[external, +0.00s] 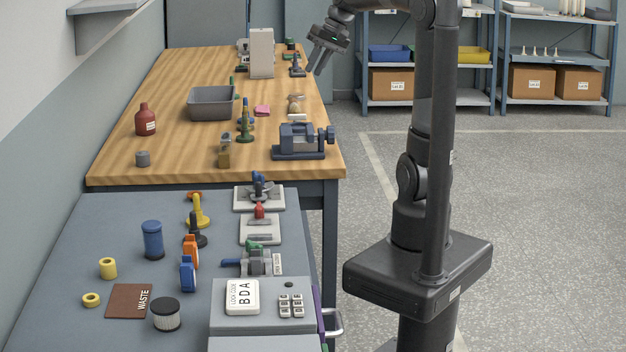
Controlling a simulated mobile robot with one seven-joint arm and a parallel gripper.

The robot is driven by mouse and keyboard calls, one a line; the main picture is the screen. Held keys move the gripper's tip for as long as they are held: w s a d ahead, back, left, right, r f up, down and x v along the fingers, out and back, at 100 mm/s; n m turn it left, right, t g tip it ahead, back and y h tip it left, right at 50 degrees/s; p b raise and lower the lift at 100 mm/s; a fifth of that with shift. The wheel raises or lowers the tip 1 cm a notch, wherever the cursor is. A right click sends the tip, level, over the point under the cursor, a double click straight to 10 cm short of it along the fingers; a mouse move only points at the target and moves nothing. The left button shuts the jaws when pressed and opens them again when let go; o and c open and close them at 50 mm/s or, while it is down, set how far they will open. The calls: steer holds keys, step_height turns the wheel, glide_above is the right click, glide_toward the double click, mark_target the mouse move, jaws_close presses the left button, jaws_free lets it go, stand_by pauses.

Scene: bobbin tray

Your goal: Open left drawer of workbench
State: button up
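The wooden-topped workbench (185,110) stands along the wall, with a dark frame below its top. No drawer front or handle of it can be made out from this side. My gripper (317,66) is high at the top middle, beside the far right edge of the wooden top in the picture, pointing down and left. Its two fingers look apart with nothing between them. It appears to touch nothing.
A vise (303,139), a grey bin (212,104) and a red bottle (145,121) stand on the workbench. A nearer grey bench (75,260) holds several tools; a silver handle (334,323) juts from its right side. The floor (540,200) at right is clear.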

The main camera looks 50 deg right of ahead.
steer(key=w+d+m+t+y, duration=0.1)
steer(key=w+d+y, duration=0.15)
steer(key=d, duration=0.35)
steer(key=w+d+f+m+t+y, duration=0.1)
steer(key=w+d, duration=0.3)
steer(key=d, duration=0.2)
steer(key=w+d+m+t+y, duration=0.1)
steer(key=w+d, duration=0.2)
steer(key=d, duration=0.4)
steer(key=s+d+f+m+t+y, duration=0.1)
steer(key=d+t, duration=0.1)
steer(key=d, duration=0.8)
steer(key=s+d+f+m+t+y, duration=0.1)
steer(key=d+f+t+y, duration=0.15)
steer(key=d, duration=0.65)
step_height(320, 180, down, 36)
steer(key=r+h, duration=0.1)
steer(key=x, duration=1)
steer(key=shift+w+a+f, duration=0.1)
steer(key=shift+w+a, duration=0.15)
steer(key=shift+a, duration=0.05)
jaws_close()
